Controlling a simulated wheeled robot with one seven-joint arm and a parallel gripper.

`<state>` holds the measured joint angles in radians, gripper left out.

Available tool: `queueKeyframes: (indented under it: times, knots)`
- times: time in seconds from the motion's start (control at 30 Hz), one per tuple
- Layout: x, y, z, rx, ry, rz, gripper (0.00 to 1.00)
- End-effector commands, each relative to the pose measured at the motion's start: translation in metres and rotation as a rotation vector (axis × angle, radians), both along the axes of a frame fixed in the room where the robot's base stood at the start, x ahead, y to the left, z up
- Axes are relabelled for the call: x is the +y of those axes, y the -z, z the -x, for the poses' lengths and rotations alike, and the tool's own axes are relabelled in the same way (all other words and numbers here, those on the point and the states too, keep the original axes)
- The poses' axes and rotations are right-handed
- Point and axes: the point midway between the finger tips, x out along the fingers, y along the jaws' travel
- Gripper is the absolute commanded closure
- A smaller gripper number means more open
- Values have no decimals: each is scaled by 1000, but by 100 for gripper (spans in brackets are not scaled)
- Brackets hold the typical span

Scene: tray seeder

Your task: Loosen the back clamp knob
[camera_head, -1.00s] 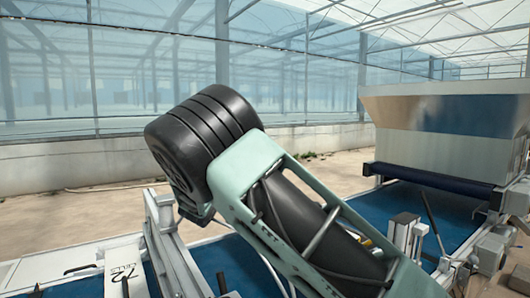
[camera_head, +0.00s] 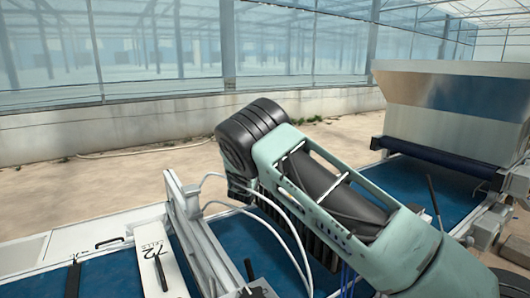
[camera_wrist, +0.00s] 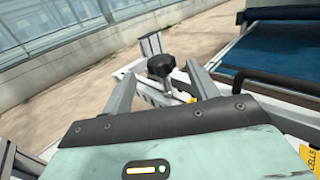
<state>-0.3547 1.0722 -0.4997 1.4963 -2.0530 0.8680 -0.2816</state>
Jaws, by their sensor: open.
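A black clamp knob (camera_wrist: 160,66) shows in the wrist view, on a pale metal bracket at the machine's edge. It looks like the back clamp knob, though its place on the machine is hard to confirm. My gripper (camera_wrist: 160,70) is open, with one grey finger on each side of the knob in the picture. The knob appears between the fingertips or just beyond them; I cannot tell the depth, and no contact shows. In the head view my arm hides the gripper and this knob.
A blue belt (camera_head: 110,275) runs along the machine, with a white panel marked 72 cells (camera_head: 158,262) and a metal side rail (camera_head: 197,240) near it. A metal hopper (camera_head: 455,100) stands at the right above a dark roller (camera_head: 440,157). Open floor lies behind.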

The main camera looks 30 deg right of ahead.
Motion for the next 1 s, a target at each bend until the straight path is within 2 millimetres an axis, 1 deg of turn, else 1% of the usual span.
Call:
queueKeyframes:
  times: [0.03, 0.1, 0.3, 0.4, 0.6, 0.9, 0.93, 0.97, 1.0]
  knots:
    - [-9, -4, -8, -1, 3, 1, 41]
    - [-19, -4, -19, -1, 3, 1, 41]
    - [-41, -2, -44, -1, 1, -1, 41]
    - [-48, -2, -52, -1, 1, 0, 41]
    - [-55, -1, -61, -1, 0, -1, 41]
    - [-56, 0, -62, 0, 0, 0, 41]
    - [-56, 0, -62, 0, 0, 0, 46]
    - [-56, 0, -62, 0, 0, 0, 55]
    - [-56, 0, -62, 0, 0, 0, 66]
